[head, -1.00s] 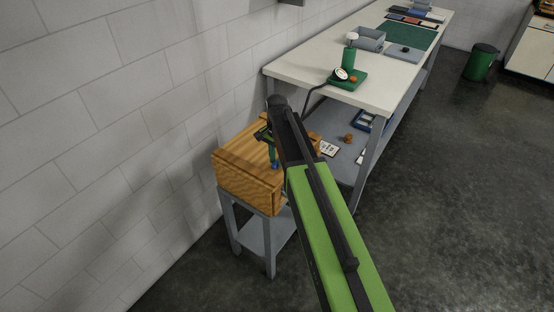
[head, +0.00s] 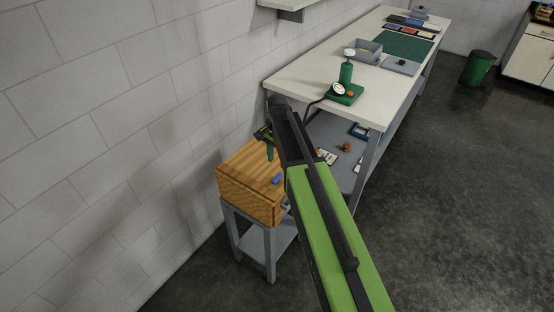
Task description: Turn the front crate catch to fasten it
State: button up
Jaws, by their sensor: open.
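The wooden crate (head: 247,190) sits on a small grey stand at the lower middle, against the wall. A small blue piece (head: 277,179) shows on the crate near its front right edge. It may be the catch, but it is too small for me to tell its turn. My gripper (head: 268,148) is open, above the back part of the crate and apart from the blue piece. One green finger points down; the other is mostly hidden. My arm hides the crate's right side.
The grey stand (head: 232,216) has a lower shelf. A long white workbench (head: 300,78) stands just behind, carrying a green lamp (head: 346,75) and a grey tray (head: 371,54). Its lower shelf (head: 345,172) holds small items.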

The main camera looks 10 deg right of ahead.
notch_tip(320, 180, up, 8)
jog(key=p, duration=0.6)
jog(key=shift+r+p, duration=0.25)
jog(key=shift+p, duration=0.1)
jog(key=s+f+n+b, duration=0.4)
jog(key=s, duration=0.4)
jog(key=s+f+n+b, duration=0.4)
jog(key=s+n, duration=0.1)
jog(key=s, duration=0.4)
jog(key=shift+d+f+n, duration=0.25)
jog(key=shift+d+n, duration=0.05)
jog(key=shift+d, duration=0.05)
